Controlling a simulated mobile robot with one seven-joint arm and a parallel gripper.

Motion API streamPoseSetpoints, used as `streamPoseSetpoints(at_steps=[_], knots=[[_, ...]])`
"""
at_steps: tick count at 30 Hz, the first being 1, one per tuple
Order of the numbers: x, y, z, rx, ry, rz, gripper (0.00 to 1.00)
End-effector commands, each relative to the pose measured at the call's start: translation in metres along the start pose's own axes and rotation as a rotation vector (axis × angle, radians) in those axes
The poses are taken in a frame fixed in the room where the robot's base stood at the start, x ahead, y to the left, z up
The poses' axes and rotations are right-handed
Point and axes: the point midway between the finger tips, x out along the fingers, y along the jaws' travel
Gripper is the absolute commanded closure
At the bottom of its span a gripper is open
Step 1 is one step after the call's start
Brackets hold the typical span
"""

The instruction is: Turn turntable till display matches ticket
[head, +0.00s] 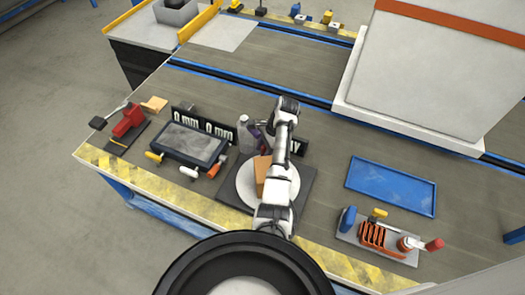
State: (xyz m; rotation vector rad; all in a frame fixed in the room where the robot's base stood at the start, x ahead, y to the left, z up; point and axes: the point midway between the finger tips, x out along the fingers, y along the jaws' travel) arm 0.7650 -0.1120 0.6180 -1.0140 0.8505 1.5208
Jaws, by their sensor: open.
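The turntable (246,186) is a round white disc on a dark square base (231,197), near the table's front edge. An orange-brown block (262,168) stands on the disc, and my arm covers the right part of both. I cannot make out a ticket. My arm reaches over the turntable; its fingers are hidden from this view.
Left of the turntable lie a dark tray (190,143), several small-handled tools and a red device (128,121). Bottles (246,132) stand behind the disc. On the right are a blue tray (392,186), a tool rack (378,236) and a large white box (430,75).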

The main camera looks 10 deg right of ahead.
Motion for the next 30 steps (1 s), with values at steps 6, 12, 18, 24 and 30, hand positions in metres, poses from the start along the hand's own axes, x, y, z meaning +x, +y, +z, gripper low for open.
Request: streamPoseSetpoints(at_steps=[6,12,18,24,30], knots=[[-0.038,-0.001,-0.001,0.0,0.003,-0.006,0.55],[-0.087,0.0,0.002,0.002,0.001,-0.002,0.55],[-0.117,0.0,0.002,0.002,0.001,-0.001,0.55],[-0.132,0.0,0.001,0.001,0.0,-0.001,0.55],[-0.134,0.0,0.0,0.001,0.0,0.0,0.55]])
